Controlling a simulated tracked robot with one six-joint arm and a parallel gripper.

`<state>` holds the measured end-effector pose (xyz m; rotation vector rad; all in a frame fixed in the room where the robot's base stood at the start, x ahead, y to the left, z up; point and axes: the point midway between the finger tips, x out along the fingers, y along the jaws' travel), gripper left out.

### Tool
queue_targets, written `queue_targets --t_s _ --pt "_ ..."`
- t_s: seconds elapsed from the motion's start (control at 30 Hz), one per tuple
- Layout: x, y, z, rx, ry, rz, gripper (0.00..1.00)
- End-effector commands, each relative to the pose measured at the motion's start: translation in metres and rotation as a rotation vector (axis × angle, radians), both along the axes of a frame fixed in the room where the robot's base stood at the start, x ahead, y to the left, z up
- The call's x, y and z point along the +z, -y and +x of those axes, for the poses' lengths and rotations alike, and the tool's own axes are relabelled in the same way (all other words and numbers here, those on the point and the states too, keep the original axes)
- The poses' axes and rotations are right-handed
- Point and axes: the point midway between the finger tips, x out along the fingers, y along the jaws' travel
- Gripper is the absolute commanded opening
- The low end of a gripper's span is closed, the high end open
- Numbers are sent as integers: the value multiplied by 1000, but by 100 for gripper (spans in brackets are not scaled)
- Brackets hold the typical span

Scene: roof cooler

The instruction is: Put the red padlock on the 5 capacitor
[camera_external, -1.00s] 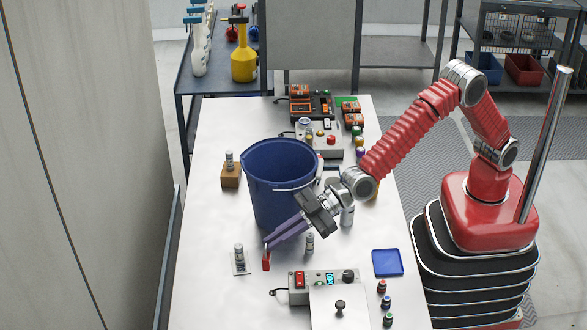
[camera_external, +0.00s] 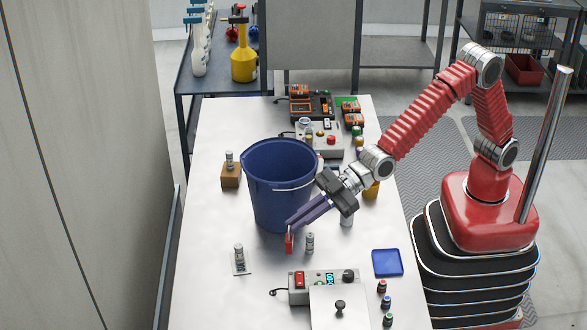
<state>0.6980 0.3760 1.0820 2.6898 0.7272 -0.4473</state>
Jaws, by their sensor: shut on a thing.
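My gripper (camera_external: 289,223) is shut on the red padlock (camera_external: 289,242), which hangs from its fingertips in front of the blue bucket. Several small silver cylinders that look like capacitors stand on the table. One cylinder (camera_external: 310,243) stands just right of the padlock. Another (camera_external: 239,257) stands on a small pale plate at the left front, and one (camera_external: 229,160) is on a wooden block (camera_external: 230,177). A further cylinder (camera_external: 347,219) shows partly behind my gripper. Their numbers are too small to read, so I cannot tell which is 5.
The blue bucket (camera_external: 278,160) stands mid-table, close behind my fingers. A grey switch box (camera_external: 325,279), a blue tray (camera_external: 387,262) and small capped bottles (camera_external: 385,301) are at the front. Electrical gear (camera_external: 320,140) fills the back. The left front table is mostly clear.

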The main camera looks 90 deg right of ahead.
Motion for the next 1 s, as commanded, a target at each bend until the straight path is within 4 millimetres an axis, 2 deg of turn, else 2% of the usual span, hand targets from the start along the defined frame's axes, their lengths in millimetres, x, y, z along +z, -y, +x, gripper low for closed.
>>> queue_targets --t_s 0.1,0.4,0.8,1.0 --pt "14 7 -21 20 2 -1 0" --pt "35 25 -76 73 2 -5 0" --pt "49 54 -152 148 4 -11 0" --pt "52 68 -177 178 2 -13 0"
